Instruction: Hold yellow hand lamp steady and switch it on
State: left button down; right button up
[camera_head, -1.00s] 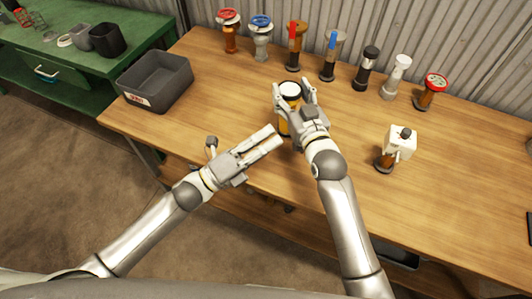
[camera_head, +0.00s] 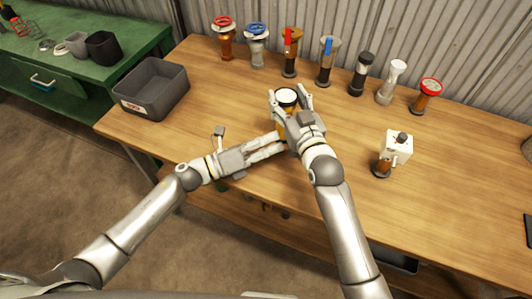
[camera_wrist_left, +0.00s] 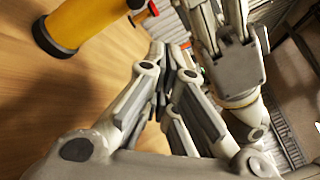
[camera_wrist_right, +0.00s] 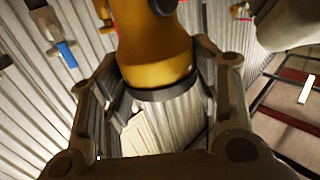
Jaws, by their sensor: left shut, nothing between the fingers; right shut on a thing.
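The right wrist view shows the yellow body (camera_wrist_right: 155,50) between the fingers, with a dark knob-like part (camera_wrist_right: 163,5) at the picture's top edge. My left gripper (camera_head: 281,143) is shut and empty, low beside the lamp and close to the right hand. In the left wrist view the lamp (camera_wrist_left: 88,20) is at upper left, apart from the shut fingertips (camera_wrist_left: 172,52).
Several valve-like fittings, one with a blue lever (camera_head: 327,60), line the table's back. A white box-topped fitting (camera_head: 396,146) stands to the right. A grey bin (camera_head: 151,107) is at the left. The table between lamp and back row is clear.

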pick_arm(q)
jog(key=shift+w+d, duration=0.25)
jog(key=shift+w, duration=0.5)
jog(key=shift+w+d, duration=0.2)
jog(key=shift+w, duration=0.55)
jog(key=shift+w, duration=0.1)
jog(key=shift+w+d, duration=0.1)
jog(key=shift+w, duration=0.2)
jog(key=shift+w, duration=0.25)
dwell(0.7)
jog(key=shift+s, duration=0.7)
jog(key=shift+s, duration=0.1)
